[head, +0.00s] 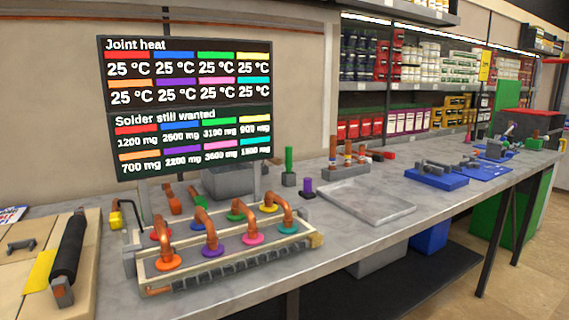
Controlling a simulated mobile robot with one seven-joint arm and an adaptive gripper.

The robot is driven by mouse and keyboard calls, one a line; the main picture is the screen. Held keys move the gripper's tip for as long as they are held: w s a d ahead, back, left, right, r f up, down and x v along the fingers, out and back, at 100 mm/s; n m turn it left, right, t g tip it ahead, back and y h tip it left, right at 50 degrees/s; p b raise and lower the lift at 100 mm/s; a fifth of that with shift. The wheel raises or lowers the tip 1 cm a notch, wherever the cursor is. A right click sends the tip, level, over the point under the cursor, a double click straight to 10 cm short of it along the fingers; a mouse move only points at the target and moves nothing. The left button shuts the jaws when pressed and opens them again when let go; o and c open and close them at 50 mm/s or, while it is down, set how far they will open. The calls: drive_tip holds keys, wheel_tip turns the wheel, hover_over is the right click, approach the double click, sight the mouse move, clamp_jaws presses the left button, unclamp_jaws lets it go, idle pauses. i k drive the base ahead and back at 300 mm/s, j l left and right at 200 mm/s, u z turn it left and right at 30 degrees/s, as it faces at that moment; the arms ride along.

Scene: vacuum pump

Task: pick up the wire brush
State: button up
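I cannot pick out the wire brush for certain. Two small handled tools stand or lean behind the copper pipe fixture, one orange-red (173,200) and one with a brown handle (197,196); either may be a brush, but they are too small to tell. The fixture (222,262) holds bent copper pipes on coloured rings. My gripper is not in view.
A display board (187,104) stands behind the fixture. A black roller-like thing (69,249) lies on a tan board at left. A grey bin (230,181), an upright green-topped tool (289,167), a purple piece (307,188) and a grey tray (365,201) are on the bench.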

sight(289, 149)
drive_tip(key=l+u, duration=0.1)
drive_tip(key=u, duration=1.3)
drive_tip(key=z, duration=1.4)
drive_tip(key=i+l, duration=0.2)
drive_tip(key=l, duration=0.25)
drive_tip(key=i+l+u, duration=0.15)
drive_tip(key=l, duration=0.3)
drive_tip(key=i+l, duration=0.25)
drive_tip(key=l, duration=0.2)
drive_tip(key=i+l+u, duration=0.1)
drive_tip(key=l, duration=0.35)
drive_tip(key=i+l, duration=0.2)
drive_tip(key=l, duration=0.3)
drive_tip(key=i+l+u, duration=0.15)
drive_tip(key=l, duration=0.3)
drive_tip(key=i+l, duration=0.15)
drive_tip(key=l, duration=0.35)
drive_tip(key=i+l+u, duration=0.1)
drive_tip(key=l, duration=0.4)
drive_tip(key=i, duration=0.05)
